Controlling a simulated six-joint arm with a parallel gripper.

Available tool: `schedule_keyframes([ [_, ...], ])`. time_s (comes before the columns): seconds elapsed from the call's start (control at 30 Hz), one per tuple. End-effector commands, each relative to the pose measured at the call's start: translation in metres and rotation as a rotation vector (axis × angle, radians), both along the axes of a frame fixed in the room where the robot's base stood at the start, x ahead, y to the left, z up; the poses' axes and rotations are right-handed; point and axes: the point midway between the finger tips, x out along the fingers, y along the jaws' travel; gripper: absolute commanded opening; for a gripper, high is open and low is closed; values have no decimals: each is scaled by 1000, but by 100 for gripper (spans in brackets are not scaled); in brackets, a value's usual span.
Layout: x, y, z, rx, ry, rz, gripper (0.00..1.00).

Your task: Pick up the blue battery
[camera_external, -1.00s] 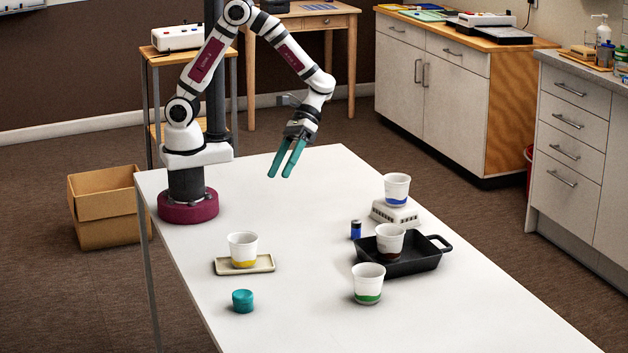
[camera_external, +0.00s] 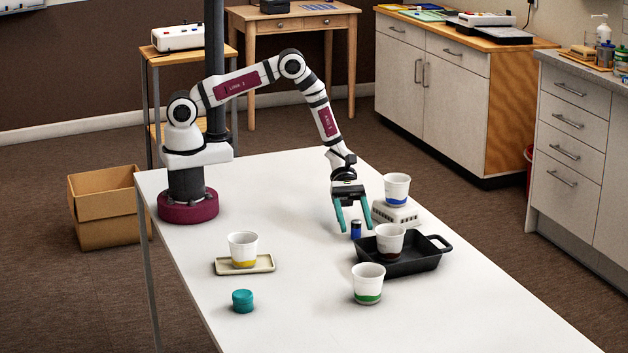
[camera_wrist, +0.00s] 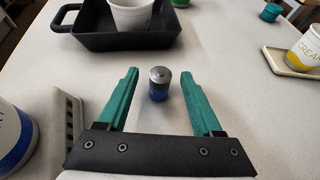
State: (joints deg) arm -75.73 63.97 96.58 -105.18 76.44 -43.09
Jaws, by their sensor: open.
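The blue battery (camera_external: 355,229) stands upright on the white table, just left of the black pan. In the wrist view the battery (camera_wrist: 159,86) has a grey metal top and a blue lower body. My gripper (camera_external: 355,228) is open, its teal fingers pointing down on either side of the battery in the outside view. In the wrist view my gripper (camera_wrist: 160,78) has the battery between its two fingertips, with a gap on both sides. The fingers do not visibly touch it.
A black pan (camera_external: 432,259) holding a brown-banded cup (camera_external: 390,240) is close on the right. A blue-banded cup (camera_external: 397,187) stands on a white vented block (camera_external: 395,215) behind. A green-banded cup (camera_external: 368,281) stands in front. The table left of the battery is clear.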

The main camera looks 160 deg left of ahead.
Motion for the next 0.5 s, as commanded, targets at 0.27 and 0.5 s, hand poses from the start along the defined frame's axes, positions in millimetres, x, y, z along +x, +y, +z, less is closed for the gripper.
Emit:
schedule_keyframes([
  [0.27,12,-2,-6,1,0,0,67],
  [0.5,11,-2,-5,1,0,0,31],
])
